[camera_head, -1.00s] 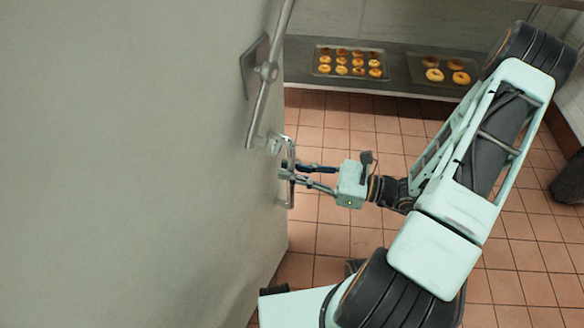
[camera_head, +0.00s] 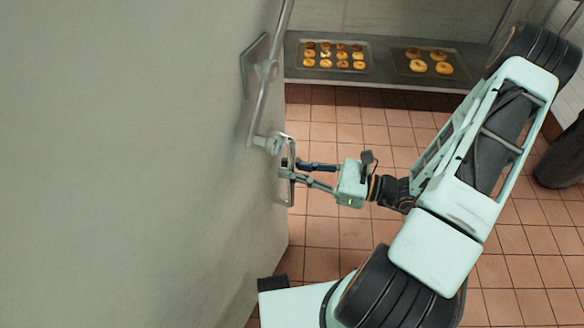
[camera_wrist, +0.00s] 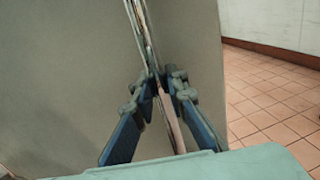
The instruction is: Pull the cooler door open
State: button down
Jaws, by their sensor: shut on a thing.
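The cooler door (camera_head: 120,160) is a large grey-green panel filling the left of the head view; it also shows in the wrist view (camera_wrist: 60,90). A metal handle (camera_head: 290,192) stands near its right edge, with a long bar and latch plate (camera_head: 257,68) above it. My gripper (camera_head: 288,171) reaches in from the right and is shut on the handle. In the wrist view, the dark fingers of my gripper (camera_wrist: 160,82) close from both sides around the upright handle (camera_wrist: 142,30). The door's hinge side is out of view.
A low dark shelf (camera_head: 382,70) at the back bears a tray of several bagels (camera_head: 335,43) and a second tray of bagels (camera_head: 402,69). Bare red tile floor (camera_head: 335,130) lies right of the door. A dark rounded object (camera_head: 562,160) stands at the far right.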

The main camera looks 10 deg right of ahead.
jog(key=c, duration=1.9)
grip_release()
jog(key=v, duration=1.2)
